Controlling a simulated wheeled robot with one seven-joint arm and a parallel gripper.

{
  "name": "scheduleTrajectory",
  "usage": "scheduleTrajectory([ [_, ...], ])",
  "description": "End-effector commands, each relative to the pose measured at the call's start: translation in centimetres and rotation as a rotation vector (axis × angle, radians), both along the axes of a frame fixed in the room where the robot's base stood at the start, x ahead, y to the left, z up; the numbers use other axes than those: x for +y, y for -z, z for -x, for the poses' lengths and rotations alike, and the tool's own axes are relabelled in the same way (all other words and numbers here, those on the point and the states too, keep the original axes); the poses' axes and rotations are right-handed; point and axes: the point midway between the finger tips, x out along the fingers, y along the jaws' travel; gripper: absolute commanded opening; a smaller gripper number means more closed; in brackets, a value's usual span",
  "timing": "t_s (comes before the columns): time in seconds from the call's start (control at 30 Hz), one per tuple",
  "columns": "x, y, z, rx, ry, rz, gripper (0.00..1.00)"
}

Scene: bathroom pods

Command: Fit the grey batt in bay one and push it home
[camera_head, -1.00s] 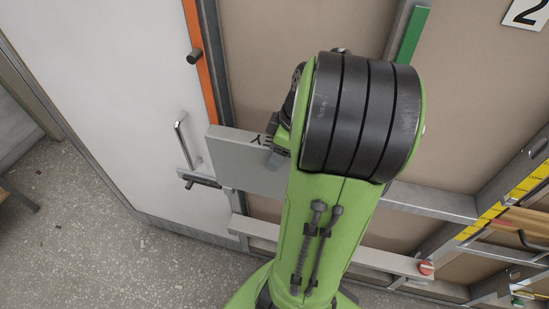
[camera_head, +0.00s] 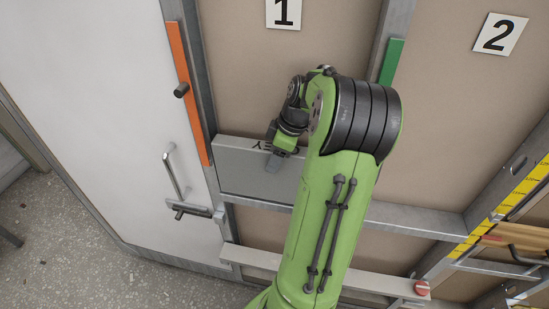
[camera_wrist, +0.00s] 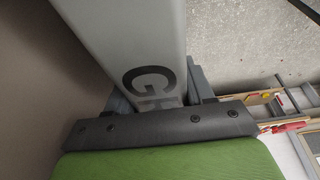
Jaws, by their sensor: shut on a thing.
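The grey batt (camera_head: 238,165) lies across the lower part of bay one (camera_head: 255,80), the tan-backed bay under the "1" sign (camera_head: 284,12). Its left end is close beside the stud with the orange strip (camera_head: 188,95). Its right end is hidden behind my arm. How deep it sits between the studs I cannot tell. My gripper (camera_head: 274,163) is shut on the batt's near edge, beside the upside-down lettering. In the wrist view the batt (camera_wrist: 130,25) stands between the fingers (camera_wrist: 160,92), with a dark "G" showing.
A green strip (camera_head: 391,62) marks the stud on the right, with bay "2" (camera_head: 500,34) beyond it. A white door (camera_head: 95,90) with a metal handle (camera_head: 173,175) is at left. A lower rail (camera_head: 260,260) ends at a red button (camera_head: 422,288). A yellow scale (camera_head: 484,222) is at right.

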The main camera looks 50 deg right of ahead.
Motion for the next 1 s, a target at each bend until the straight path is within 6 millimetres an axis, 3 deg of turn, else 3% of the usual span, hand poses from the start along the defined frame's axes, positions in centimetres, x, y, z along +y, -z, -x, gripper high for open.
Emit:
scheduleTrajectory([
  [0.1,0.1,1.3,0.0,-0.001,-0.002,0.000,0.16],
  [0.43,0.1,1.3,0.0,-0.001,-0.002,0.000,0.16],
  [0.47,0.1,1.3,0.0,-0.001,-0.002,0.000,0.55],
  [0.63,0.1,1.3,0.0,-0.001,-0.002,0.000,0.81],
  [0.9,0.1,1.3,0.0,0.000,-0.001,-0.001,0.82],
  [1.0,-0.1,0.4,0.3,-0.002,0.001,0.001,0.82],
])
